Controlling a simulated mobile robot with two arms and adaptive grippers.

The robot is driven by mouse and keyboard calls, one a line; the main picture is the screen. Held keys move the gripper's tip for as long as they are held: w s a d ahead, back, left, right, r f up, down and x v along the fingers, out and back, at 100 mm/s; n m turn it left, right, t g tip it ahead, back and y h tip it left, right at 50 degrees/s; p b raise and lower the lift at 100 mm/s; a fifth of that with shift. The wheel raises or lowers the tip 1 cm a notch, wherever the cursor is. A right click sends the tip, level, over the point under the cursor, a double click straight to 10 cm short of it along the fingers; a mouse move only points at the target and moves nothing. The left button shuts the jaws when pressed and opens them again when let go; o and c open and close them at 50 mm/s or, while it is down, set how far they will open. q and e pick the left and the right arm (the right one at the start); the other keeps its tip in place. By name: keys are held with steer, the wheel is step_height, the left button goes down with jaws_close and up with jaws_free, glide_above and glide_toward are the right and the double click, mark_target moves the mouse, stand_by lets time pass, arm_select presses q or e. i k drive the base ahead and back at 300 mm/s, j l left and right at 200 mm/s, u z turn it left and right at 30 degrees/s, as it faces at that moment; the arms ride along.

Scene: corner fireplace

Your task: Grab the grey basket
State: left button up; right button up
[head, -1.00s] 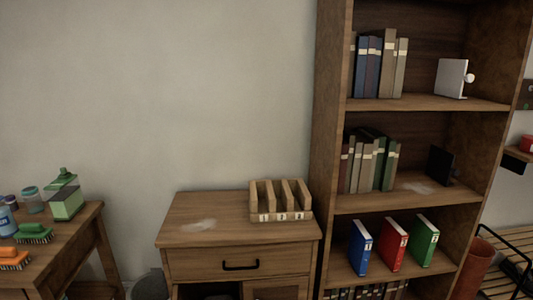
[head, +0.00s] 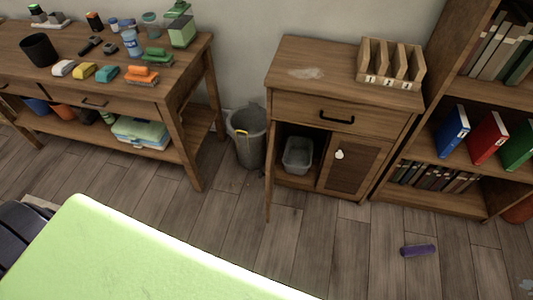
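A small grey basket (head: 298,154) stands inside the open left compartment of the wooden cabinet (head: 340,75). A larger grey bin (head: 247,143) with a yellow mark on its rim stands on the floor left of the cabinet. The compartment's door (head: 268,170) is swung open towards me and seen nearly edge-on. Neither of my grippers shows in the head view.
A workbench (head: 120,85) with brushes, bottles and a black cup stands at the left. A bookshelf (head: 440,120) stands at the right. A purple cylinder (head: 418,250) lies on the floor. A light green surface (head: 130,250) fills the lower left. Floor before the cabinet is clear.

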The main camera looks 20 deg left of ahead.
mark_target(298, 155)
steer(key=j, duration=0.45)
steer(key=k+j+z, duration=0.15)
steer(key=j, duration=0.75)
steer(key=k+j+z, duration=0.1)
steer(key=j, duration=0.35)
steer(key=i+l, duration=0.1)
steer(key=i, duration=0.25)
steer(key=i+l, duration=0.1)
steer(key=l, duration=0.3)
steer(key=i+l, duration=0.1)
steer(key=l, duration=0.75)
steer(key=i+l, duration=0.15)
steer(key=l, duration=0.3)
